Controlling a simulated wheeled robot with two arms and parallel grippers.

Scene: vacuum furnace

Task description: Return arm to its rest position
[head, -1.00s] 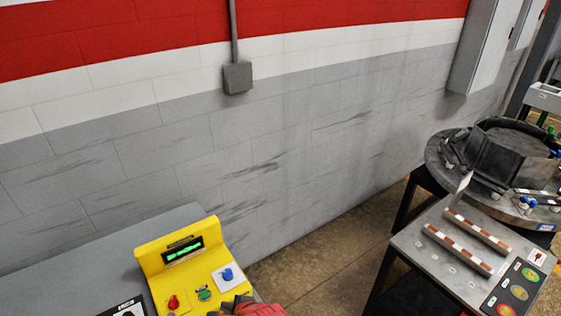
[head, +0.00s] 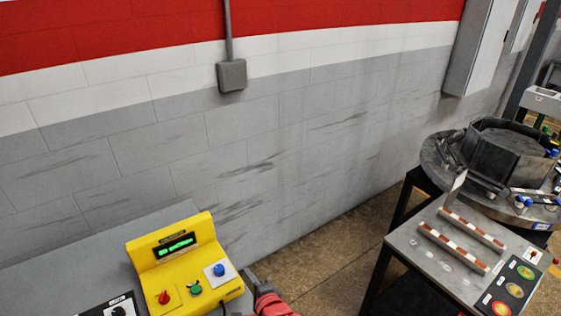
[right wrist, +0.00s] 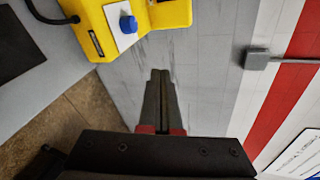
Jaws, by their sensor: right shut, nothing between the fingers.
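My right gripper (head: 250,283) shows at the bottom edge of the head view, just right of the yellow control box (head: 148,256). Its red part is partly cut off by the frame. In the right wrist view its two dark fingers (right wrist: 160,75) are closed together with nothing between them, pointing towards the grey wall, and the yellow box (right wrist: 172,13) is beyond them at the top. The gripper appears apart from the box. The box has a lit green display, a red knob (head: 164,297), a green button (head: 196,288) and a blue knob (head: 219,269). My left gripper is out of view.
The box stands on a grey table (head: 60,262) against the brick wall (head: 150,160). A second table (head: 408,243) at the right holds two striped bars and several coloured buttons. Behind it is a round dark fixture (head: 500,140). Open floor (head: 325,258) lies between the tables.

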